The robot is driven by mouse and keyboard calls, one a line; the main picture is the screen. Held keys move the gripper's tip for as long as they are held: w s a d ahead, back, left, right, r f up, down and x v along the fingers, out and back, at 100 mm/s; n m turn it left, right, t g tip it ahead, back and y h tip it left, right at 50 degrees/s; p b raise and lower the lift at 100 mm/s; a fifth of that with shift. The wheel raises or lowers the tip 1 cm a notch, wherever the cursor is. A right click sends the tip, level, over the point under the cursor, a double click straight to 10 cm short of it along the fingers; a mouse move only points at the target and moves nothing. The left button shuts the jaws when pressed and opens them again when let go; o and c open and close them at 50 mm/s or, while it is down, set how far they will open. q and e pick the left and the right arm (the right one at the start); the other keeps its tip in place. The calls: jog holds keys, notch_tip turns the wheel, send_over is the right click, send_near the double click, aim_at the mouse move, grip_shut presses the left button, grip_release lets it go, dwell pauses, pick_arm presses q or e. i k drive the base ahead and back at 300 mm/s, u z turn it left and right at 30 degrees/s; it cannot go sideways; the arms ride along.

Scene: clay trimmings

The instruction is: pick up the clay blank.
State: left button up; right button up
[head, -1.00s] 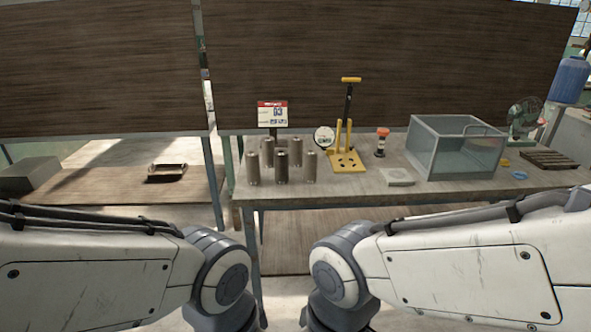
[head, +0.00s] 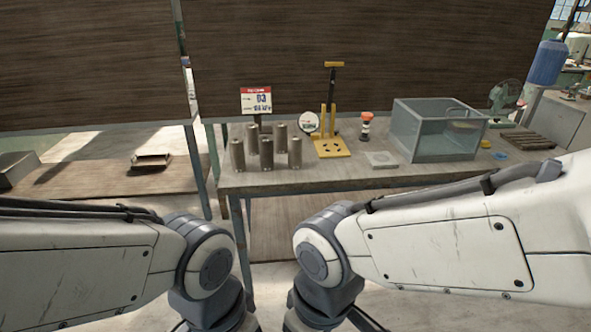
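Several upright grey-brown cylinders stand in a cluster at the left end of the workbench in the head view, and they look like clay blanks. The front middle cylinder (head: 266,153) stands between a front left one (head: 237,155) and a front right one (head: 295,153). Others stand just behind them, partly covered. I cannot tell which one is the task's clay blank. My two arms come in low from the left and right, apart from the cylinders. Both grippers are below the picture.
The workbench (head: 330,180) also holds a sign (head: 256,101), a round gauge (head: 308,123), a yellow-based stand (head: 331,147), an orange-topped bottle (head: 366,127), a pale square slab (head: 381,159) and a clear tank (head: 435,145). The bench front before the cylinders is clear.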

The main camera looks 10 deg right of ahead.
aim_at(265, 142)
jog(key=i, duration=2.25)
